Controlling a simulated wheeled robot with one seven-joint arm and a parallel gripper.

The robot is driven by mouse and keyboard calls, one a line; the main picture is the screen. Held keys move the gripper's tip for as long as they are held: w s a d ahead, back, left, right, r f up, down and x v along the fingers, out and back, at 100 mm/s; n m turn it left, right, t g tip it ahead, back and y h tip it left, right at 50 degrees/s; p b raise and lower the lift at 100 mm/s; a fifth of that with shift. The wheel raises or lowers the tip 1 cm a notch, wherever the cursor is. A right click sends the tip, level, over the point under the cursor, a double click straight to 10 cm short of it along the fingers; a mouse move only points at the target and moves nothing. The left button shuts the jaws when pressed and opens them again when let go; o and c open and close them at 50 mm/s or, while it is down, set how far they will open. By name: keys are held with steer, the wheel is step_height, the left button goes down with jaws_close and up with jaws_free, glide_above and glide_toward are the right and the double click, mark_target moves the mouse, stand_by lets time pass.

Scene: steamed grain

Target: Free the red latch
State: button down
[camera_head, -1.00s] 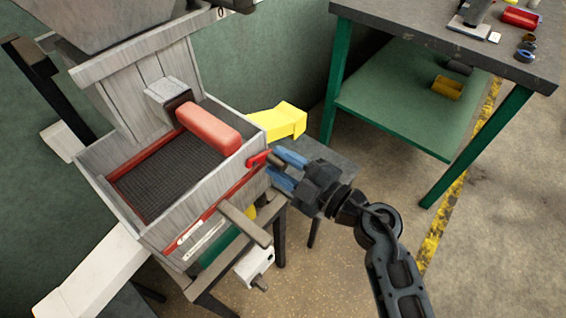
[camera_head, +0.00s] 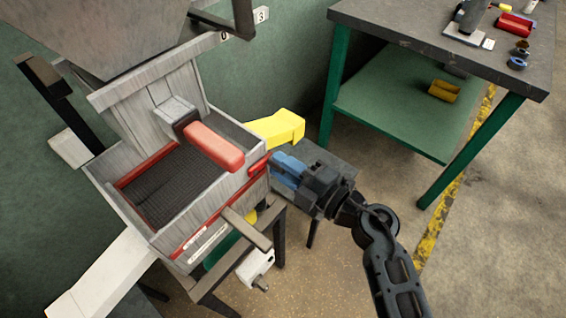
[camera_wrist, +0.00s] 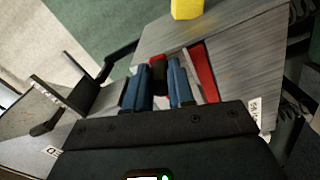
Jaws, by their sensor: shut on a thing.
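The red latch (camera_head: 258,164) is on the right side wall of the grey wooden box, just below the yellow spout. In the wrist view, the gripper (camera_wrist: 159,88) is shut on a small dark piece with a red end (camera_wrist: 158,72), which looks like part of the latch. The fingers hide most of the held piece. A long red strip (camera_wrist: 203,72) lies on the wood beside the right finger.
The wooden box (camera_head: 190,205) has a dark mesh bed and a large red padded bar (camera_head: 213,146). The yellow spout (camera_head: 277,128) is close above my gripper. A wooden handle (camera_head: 246,229) sticks out below. A green-legged workbench (camera_head: 440,45) stands at the right.

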steer(key=shift+r+n, duration=0.35)
steer(key=shift+n, duration=0.35)
steer(key=c, duration=1)
jaws_free()
steer(key=shift+o, duration=0.2)
steer(key=v, duration=0.7)
steer(key=shift+s+d, duration=0.25)
steer(key=shift+d, duration=0.1)
